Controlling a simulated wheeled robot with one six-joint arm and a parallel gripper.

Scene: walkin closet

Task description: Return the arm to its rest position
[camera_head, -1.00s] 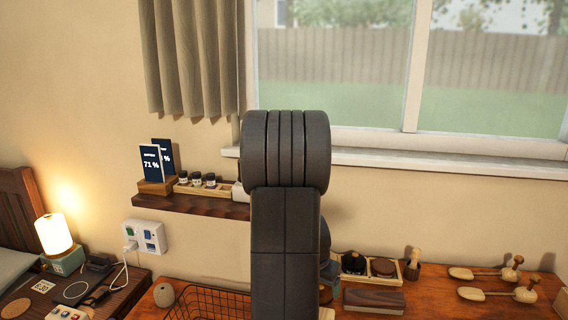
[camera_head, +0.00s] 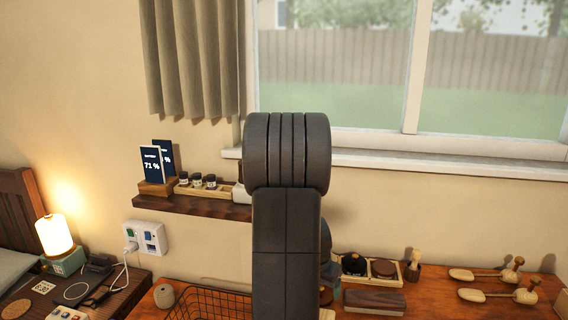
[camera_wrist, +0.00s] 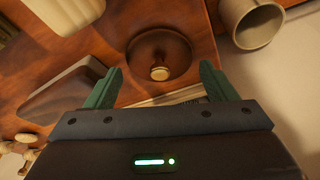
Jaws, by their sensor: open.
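My arm stands upright in the middle of the head view, its dark links covering part of the wooden counter (camera_head: 440,284) and the wall shelf (camera_head: 190,206). My gripper is hidden behind the arm there. In the wrist view my gripper (camera_wrist: 158,88) shows two green fingers spread apart with nothing between them. A round brown lidded thing with a light knob (camera_wrist: 160,72) lies beyond the fingertips, apart from them.
A black wire basket (camera_head: 208,303) stands left of my arm. To the right are a wooden tray (camera_head: 372,268), a brown block (camera_head: 374,301) and two wooden shoe trees (camera_head: 500,294). A cup-like thing (camera_wrist: 256,24) is near the wrist view's top right. A lit lamp (camera_head: 54,234) stands far left.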

